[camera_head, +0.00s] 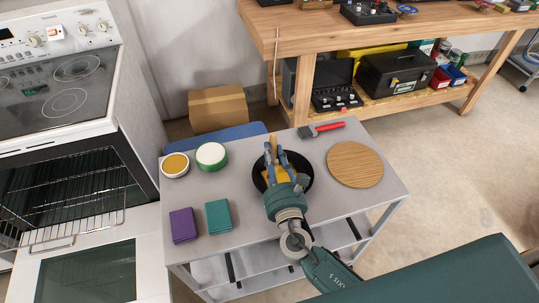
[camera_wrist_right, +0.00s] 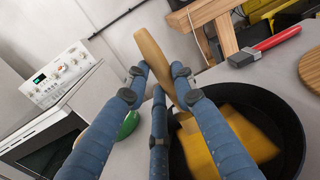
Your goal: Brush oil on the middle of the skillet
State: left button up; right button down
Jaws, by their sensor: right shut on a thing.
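A black skillet (camera_head: 302,168) lies on the small grey table, and it also shows in the wrist view (camera_wrist_right: 280,108). My right gripper (camera_head: 276,158) is above the skillet, shut on a tan wooden-handled brush (camera_wrist_right: 153,52). The handle sticks up between the fingers in the wrist view. A flat yellow-orange piece (camera_wrist_right: 242,138) shows low in the skillet, behind the fingers. I cannot tell whether it is the brush's head or lies in the pan. My fingers hide much of the pan's middle. My left gripper is not in view.
The grey table (camera_head: 245,236) also bears an orange-yellow-topped bowl (camera_head: 175,164), a green-rimmed white bowl (camera_head: 211,155), a purple box (camera_head: 183,225), a teal box (camera_head: 218,216), a red-handled tool (camera_head: 328,127) and a round wooden board (camera_head: 355,165). An oven stands left, a workbench behind.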

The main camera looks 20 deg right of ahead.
jog(key=shift+w+d, duration=0.15)
jog(key=shift+d, duration=0.8)
jog(key=shift+w+d, duration=0.1)
jog(key=shift+d, duration=0.8)
jog(key=shift+a, duration=0.1)
jog(key=shift+a, duration=2.8)
jog(key=shift+s+d, duration=0.15)
jog(key=shift+d, duration=1.95)
jog(key=shift+d, duration=0.1)
jog(key=d, duration=0.3)
jog(key=shift+w+d, duration=0.3)
jog(key=shift+r, duration=0.1)
